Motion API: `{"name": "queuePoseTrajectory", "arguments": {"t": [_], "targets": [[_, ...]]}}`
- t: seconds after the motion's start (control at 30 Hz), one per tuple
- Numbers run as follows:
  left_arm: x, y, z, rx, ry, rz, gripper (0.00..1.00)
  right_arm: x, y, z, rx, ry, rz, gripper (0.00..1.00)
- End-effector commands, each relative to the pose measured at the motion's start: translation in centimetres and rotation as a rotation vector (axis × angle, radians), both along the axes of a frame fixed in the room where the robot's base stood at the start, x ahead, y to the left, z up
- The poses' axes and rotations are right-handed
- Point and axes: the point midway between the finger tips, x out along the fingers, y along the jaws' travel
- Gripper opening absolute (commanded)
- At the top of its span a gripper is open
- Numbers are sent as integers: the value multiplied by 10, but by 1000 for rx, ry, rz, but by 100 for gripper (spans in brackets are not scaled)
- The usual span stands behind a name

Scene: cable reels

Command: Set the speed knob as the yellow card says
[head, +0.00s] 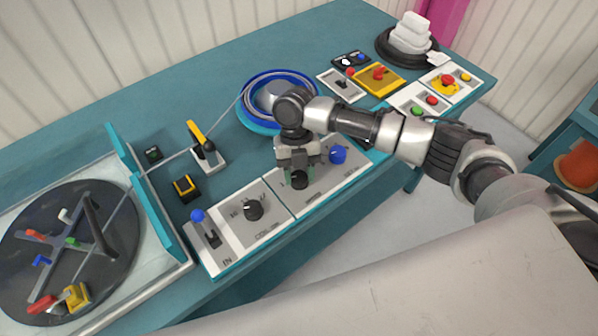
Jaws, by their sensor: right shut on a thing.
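My right gripper (298,168) reaches in from the right and points down over the grey control panel (319,192). Its fingers are shut on a black knob (299,181) and partly cover its dial marks. A second black knob (253,210) with a pale pointer sits on the panel to the left. The panel lettering is too small to read, so I cannot tell which knob is for speed. I cannot make out a yellow card with readable writing. My left gripper is out of view.
A blue knob (338,155) stands close right of the held knob. Behind are a blue cable coil (247,95) and a yellow-handled device (195,133). A dark reel disc (110,205) lies left.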

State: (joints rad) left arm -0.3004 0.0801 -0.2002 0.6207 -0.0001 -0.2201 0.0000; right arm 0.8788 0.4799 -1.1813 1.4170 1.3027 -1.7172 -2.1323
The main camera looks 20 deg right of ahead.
Motion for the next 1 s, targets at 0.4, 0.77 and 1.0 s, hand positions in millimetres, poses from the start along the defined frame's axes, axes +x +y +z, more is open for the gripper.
{"name": "queuePoseTrajectory", "arguments": {"t": [0.4,0.77,1.0], "targets": [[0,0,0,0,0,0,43,0,0,1,0,-1,1,68],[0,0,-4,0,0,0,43,8,-1,16,2,-4,0,68],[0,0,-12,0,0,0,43,27,-4,61,2,-5,0,68]]}}
